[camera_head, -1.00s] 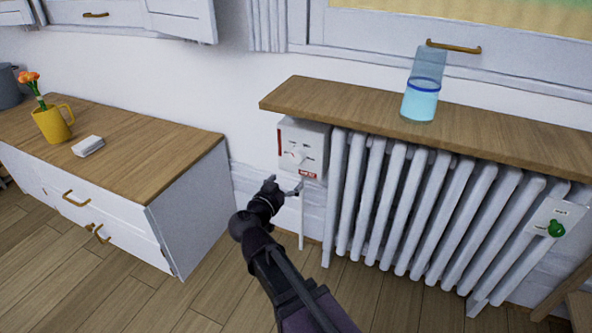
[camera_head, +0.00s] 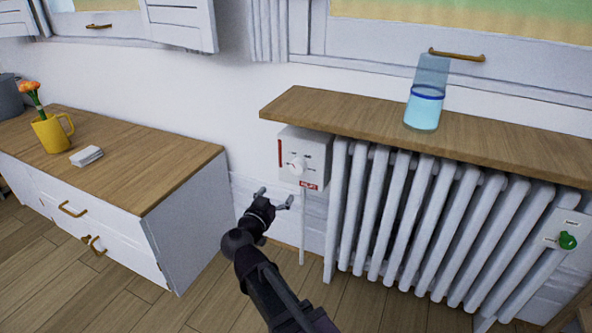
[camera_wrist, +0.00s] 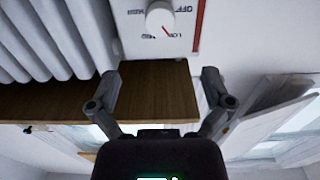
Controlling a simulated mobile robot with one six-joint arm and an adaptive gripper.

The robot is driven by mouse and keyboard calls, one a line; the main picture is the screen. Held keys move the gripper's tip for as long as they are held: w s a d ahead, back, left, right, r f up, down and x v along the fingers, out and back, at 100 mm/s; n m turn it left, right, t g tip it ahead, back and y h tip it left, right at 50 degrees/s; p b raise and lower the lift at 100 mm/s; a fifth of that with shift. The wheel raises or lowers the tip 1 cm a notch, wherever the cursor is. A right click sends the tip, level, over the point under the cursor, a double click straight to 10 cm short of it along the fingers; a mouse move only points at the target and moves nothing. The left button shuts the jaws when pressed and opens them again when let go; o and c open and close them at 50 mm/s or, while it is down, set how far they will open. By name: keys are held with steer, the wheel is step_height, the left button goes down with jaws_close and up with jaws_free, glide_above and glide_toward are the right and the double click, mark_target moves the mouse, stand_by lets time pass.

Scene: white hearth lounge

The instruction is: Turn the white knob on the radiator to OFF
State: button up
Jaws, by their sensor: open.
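The white knob (camera_head: 297,166) sits on a white control box (camera_head: 288,142) at the left end of the white radiator (camera_head: 400,210). In the wrist view the knob (camera_wrist: 160,18) is at the top edge, with upside-down lettering around it. Its red pointer line is aimed at the LOW mark, and the OFF lettering is off to one side. My gripper (camera_head: 275,199) is open and empty, below and a little left of the knob, apart from it. In the wrist view the fingers of my gripper (camera_wrist: 160,80) are spread, with nothing between them.
A wooden shelf (camera_head: 330,118) overhangs the box and radiator, with a glass of water (camera_head: 425,100) on it. A green knob (camera_head: 567,241) is at the radiator's right end. A cabinet (camera_head: 185,160) with a yellow mug (camera_head: 50,133) stands left. Bare floor lies between.

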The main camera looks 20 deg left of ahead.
mark_target(296, 170)
steer(key=w, duration=0.8)
steer(key=w+d, duration=0.1)
steer(key=w, duration=0.3)
steer(key=shift+w, duration=0.35)
steer(key=shift+c, duration=0.2)
steer(key=shift+d, duration=0.1)
steer(key=c, duration=1.1)
